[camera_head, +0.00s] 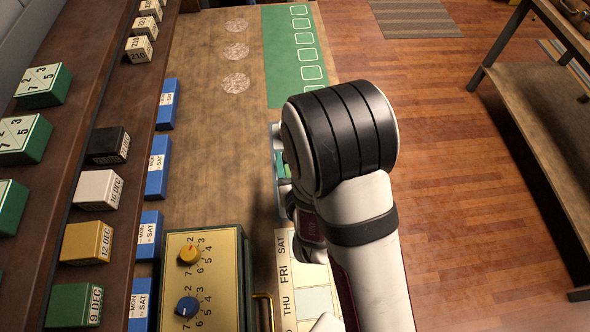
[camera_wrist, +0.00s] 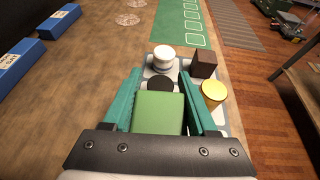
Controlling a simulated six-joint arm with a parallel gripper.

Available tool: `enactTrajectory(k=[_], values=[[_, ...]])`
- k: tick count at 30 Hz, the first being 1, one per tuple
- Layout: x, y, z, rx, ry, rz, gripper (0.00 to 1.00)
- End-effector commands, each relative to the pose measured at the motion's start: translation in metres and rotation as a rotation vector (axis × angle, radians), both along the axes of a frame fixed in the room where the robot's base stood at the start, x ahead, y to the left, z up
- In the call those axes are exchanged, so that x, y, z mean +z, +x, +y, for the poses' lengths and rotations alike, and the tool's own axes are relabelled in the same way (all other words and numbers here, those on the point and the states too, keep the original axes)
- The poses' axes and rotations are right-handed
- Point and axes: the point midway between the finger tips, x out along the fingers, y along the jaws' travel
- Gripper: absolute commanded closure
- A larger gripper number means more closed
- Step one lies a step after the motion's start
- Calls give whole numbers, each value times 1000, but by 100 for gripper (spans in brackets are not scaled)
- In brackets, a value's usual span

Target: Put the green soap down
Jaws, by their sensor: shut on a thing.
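The green soap (camera_wrist: 158,113) is a green block in the wrist view. My gripper (camera_wrist: 160,95) is shut on it, with one teal finger on each side. The soap is over the near part of a pale tray (camera_wrist: 148,73) with several cells; I cannot tell whether it touches the tray. In the head view my arm hides most of the gripper and tray, and only a strip of the tray's left edge (camera_head: 277,160) shows.
On the tray are a white round item (camera_wrist: 163,58), a dark block (camera_wrist: 203,65), a yellow cylinder (camera_wrist: 213,92) and a black round item (camera_wrist: 161,83). A green mat (camera_head: 283,55) lies beyond. A box with dials (camera_head: 200,285) and a day chart (camera_head: 290,285) are nearer. Blue blocks (camera_head: 160,165) line the left.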

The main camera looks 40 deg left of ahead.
Motion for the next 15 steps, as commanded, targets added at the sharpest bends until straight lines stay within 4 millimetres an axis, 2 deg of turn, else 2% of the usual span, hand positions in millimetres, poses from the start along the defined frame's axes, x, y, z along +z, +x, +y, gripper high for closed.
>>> enactTrajectory(k=[3,10,15], values=[[6,18,-15,-20,-3,-1,100],[-6,64,-63,-59,-6,1,100],[-39,69,-71,-58,-5,4,100]])
